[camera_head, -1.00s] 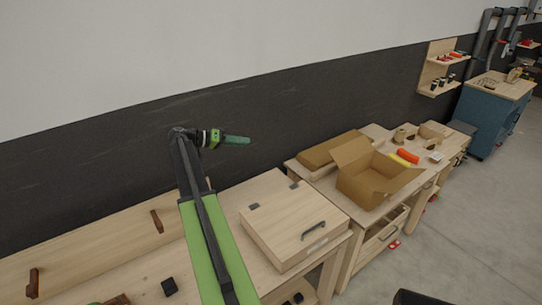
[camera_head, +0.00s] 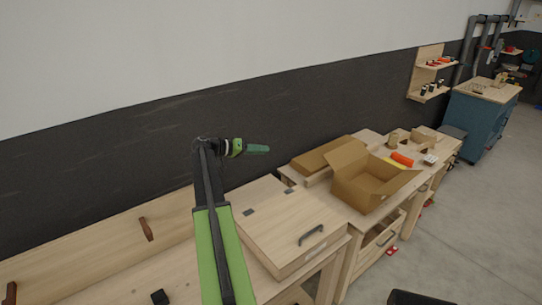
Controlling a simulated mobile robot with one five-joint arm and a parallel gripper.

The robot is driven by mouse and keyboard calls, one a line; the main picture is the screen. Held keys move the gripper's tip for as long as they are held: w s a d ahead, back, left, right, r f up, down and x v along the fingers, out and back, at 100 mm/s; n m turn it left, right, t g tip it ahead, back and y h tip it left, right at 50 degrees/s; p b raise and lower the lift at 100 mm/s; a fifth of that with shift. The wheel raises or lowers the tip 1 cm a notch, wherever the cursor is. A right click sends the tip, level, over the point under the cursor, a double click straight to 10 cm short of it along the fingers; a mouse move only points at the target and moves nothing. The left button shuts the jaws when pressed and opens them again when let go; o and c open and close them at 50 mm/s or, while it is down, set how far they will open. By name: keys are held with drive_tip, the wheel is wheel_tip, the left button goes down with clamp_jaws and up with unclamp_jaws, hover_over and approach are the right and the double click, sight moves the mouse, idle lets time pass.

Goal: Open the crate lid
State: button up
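A light wooden crate (camera_head: 296,266) stands on the workbench in the lower middle of the head view. Its flat lid (camera_head: 275,222) is shut, with a dark handle (camera_head: 311,235) near the front edge and two dark hinges at the back edge. My gripper (camera_head: 262,149) is green and points right, raised above and behind the crate, apart from it. Its fingers look close together, but they are too small to tell whether they are open or shut. My green arm covers the left side of the crate.
An open cardboard box (camera_head: 368,186) stands right of the crate, with a flat brown box (camera_head: 327,154) behind it. A dark wall runs behind the bench. Open floor (camera_head: 470,230) lies to the right.

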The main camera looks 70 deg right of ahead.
drive_tip(key=x, duration=0.4)
drive_tip(key=shift+s+d+b, duration=0.15)
drive_tip(key=shift+b, duration=0.2)
clamp_jaws()
idle(0.6)
idle(0.4)
unclamp_jaws()
